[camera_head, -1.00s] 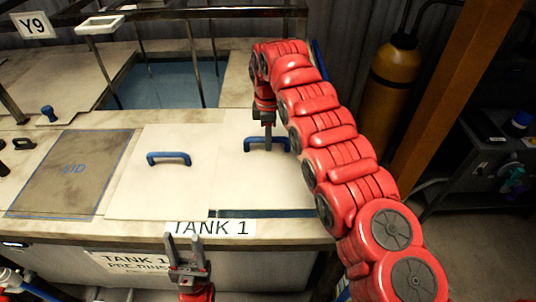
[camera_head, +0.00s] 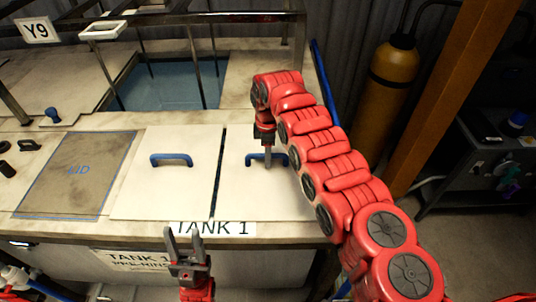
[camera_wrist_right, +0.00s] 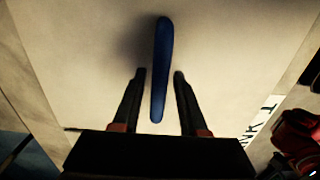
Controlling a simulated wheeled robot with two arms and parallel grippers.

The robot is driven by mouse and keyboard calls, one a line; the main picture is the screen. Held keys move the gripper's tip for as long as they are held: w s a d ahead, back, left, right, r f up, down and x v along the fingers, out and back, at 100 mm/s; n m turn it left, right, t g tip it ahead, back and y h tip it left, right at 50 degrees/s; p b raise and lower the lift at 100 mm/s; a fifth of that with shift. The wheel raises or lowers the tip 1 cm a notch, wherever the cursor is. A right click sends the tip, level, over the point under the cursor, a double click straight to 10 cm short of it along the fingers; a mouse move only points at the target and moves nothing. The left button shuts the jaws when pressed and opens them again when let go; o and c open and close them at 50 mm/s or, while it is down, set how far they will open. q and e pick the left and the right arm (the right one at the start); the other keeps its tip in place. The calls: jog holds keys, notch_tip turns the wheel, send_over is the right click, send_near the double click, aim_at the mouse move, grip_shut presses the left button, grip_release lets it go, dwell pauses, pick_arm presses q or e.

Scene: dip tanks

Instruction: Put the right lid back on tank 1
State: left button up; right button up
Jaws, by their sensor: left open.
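The right lid (camera_head: 245,188) is a white panel with a blue bar handle (camera_head: 280,160). It lies on tank 1 beside the left lid (camera_head: 140,190), with a narrow dark gap between them. Its right part is hidden behind my right arm. My right gripper (camera_head: 267,162) points down at its handle. In the right wrist view, the fingers of my right gripper (camera_wrist_right: 159,74) stand apart on either side of the blue handle (camera_wrist_right: 160,95), with a gap on each side. My left gripper (camera_head: 183,236) is open and empty in front of the TANK 1 label (camera_head: 213,228).
A brown area marked LID (camera_head: 75,175) lies free to the left of the left lid. Behind is an open tank (camera_head: 165,85) with blue liquid under a metal frame. A yellow cylinder (camera_head: 392,85) and an orange post (camera_head: 440,90) stand at the right.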

jog(key=shift+o, duration=0.4)
jog(key=shift+r, duration=0.15)
notch_tip(320, 180, up, 4)
jog(key=b, duration=0.3)
jog(key=shift+r+b, duration=0.1)
jog(key=shift+b, duration=0.2)
notch_tip(320, 180, up, 2)
jog(key=shift+a, duration=0.1)
jog(key=r+p, duration=0.4)
jog(key=r, duration=0.1)
jog(key=shift+d+r, duration=0.2)
jog(key=shift+r, duration=0.1)
jog(key=shift+a, duration=0.1)
jog(key=shift+s, duration=0.1)
